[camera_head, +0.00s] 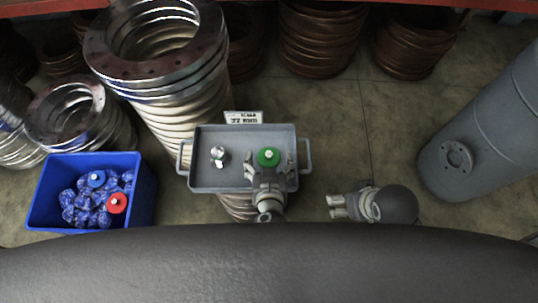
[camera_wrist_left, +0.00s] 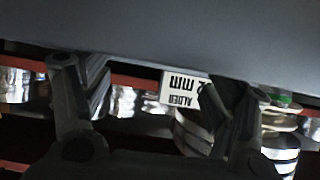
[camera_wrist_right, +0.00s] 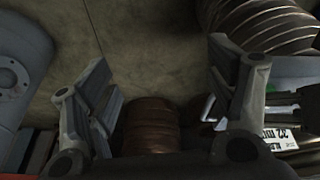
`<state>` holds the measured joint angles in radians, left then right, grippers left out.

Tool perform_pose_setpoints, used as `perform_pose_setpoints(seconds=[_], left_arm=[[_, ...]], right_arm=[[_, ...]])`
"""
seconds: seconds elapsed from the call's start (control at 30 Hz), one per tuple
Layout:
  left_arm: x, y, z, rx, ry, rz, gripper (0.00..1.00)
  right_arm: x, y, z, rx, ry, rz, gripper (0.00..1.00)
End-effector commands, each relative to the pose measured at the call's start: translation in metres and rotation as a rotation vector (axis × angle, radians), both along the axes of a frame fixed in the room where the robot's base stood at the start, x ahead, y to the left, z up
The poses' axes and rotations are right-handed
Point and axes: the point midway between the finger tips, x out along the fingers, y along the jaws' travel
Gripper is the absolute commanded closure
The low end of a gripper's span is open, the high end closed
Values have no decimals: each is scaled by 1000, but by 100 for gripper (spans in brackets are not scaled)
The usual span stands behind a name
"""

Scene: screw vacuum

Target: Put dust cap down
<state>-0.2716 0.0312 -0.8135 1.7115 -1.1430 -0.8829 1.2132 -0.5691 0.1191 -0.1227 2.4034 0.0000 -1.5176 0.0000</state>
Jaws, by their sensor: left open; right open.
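The green dust cap (camera_head: 268,156) is in the right half of the grey tray (camera_head: 240,184) in the head view. My left gripper (camera_head: 270,170) is open, its fingers on either side of the cap as seen from above. Whether a finger touches it, I cannot tell. In the left wrist view my left gripper (camera_wrist_left: 155,95) is spread, with a bit of green (camera_wrist_left: 283,98) at the right. A shiny metal piece (camera_head: 219,156) is in the tray's left half. My right gripper (camera_head: 338,207) is open and empty, right of the tray; its fingers are also apart in the right wrist view (camera_wrist_right: 160,80).
A blue bin (camera_head: 142,195) at the left holds blue-wrapped pieces, a blue cap (camera_head: 97,178) and a red cap (camera_head: 117,203). Stacked metal rings (camera_head: 185,100) stand behind the tray, near a white label (camera_head: 243,117). A grey cylinder (camera_head: 490,130) stands at the right.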

Motion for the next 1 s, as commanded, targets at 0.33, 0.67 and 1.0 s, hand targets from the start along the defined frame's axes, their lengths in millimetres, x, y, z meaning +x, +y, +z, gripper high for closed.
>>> perform_pose_setpoints(seconds=[0.33,0.67,1.0], left_arm=[[-66,0,36,-2,3,1,20],[-88,0,49,0,-1,0,20],[-87,0,49,0,-1,0,20]], right_arm=[[6,2,-32,-1,23,2,22],[7,2,-40,-1,26,2,22],[7,2,-40,-1,26,2,22]])
